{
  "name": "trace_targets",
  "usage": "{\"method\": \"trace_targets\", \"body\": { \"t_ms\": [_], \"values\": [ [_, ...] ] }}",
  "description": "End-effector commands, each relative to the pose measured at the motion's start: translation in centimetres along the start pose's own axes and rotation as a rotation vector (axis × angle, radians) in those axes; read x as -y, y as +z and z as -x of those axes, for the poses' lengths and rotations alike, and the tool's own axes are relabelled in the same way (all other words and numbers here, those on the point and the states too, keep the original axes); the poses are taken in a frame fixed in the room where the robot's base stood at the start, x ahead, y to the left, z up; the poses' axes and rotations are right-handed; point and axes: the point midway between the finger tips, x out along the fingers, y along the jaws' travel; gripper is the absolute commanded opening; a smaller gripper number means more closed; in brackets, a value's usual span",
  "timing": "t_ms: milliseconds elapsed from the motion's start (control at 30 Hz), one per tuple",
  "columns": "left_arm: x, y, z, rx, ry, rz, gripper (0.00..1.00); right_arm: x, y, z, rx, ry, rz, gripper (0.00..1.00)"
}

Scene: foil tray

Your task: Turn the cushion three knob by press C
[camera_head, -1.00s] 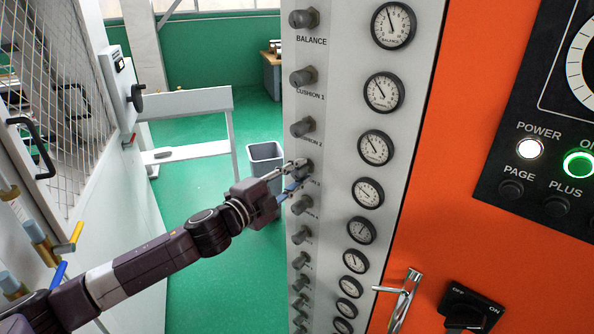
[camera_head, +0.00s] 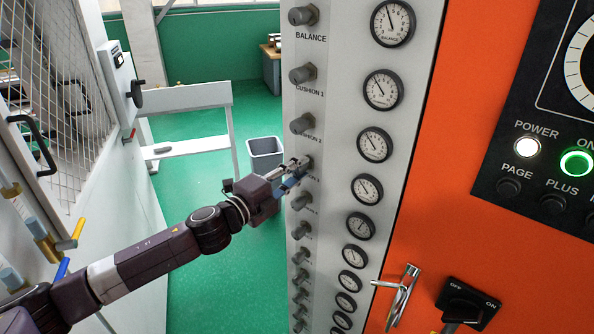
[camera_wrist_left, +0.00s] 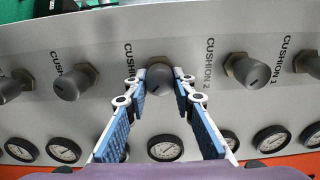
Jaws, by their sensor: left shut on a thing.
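The cushion three knob (camera_wrist_left: 158,80) is a grey round knob on the light grey panel (camera_wrist_left: 105,45). In the left wrist view it sits between my left fingertips, beside a partly hidden CUSHION label. My left gripper (camera_wrist_left: 160,84) is shut on this knob, one blue-padded finger on each side. In the head view my left gripper (camera_head: 298,168) reaches the fourth knob from the top and hides much of it. The dial in the same row (camera_head: 367,190) is in plain view. My right gripper is not in view.
The cushion 2 knob (camera_head: 302,124) is just above and another knob (camera_head: 302,201) just below, both close to my fingers. A lever handle (camera_head: 402,296) and a black switch (camera_head: 465,305) are on the orange front. A grey bin (camera_head: 265,153) stands behind on the green floor.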

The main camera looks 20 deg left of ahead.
Motion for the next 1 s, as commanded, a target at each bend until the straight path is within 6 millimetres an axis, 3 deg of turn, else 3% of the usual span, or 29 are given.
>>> {"method": "trace_targets", "body": {
  "t_ms": [100, 133, 300, 667, 1000],
  "values": [
    [0.6, 0.4, -0.1, 0.008, -0.009, -0.004, 0.00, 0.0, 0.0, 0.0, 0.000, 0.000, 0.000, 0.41],
    [0.7, 0.4, -0.1, 0.008, -0.009, -0.004, 0.25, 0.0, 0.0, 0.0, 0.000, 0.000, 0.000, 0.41],
    [0.5, 0.3, -0.1, 0.006, -0.007, -0.002, 0.41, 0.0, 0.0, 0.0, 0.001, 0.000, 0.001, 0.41],
    [0.1, 0.2, 0.4, 0.003, -0.002, 0.001, 0.41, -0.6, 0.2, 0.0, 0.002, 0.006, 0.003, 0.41],
    [-0.1, 0.2, 4.9, 0.003, 0.001, 0.001, 0.41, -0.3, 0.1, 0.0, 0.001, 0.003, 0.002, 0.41]
  ]
}}
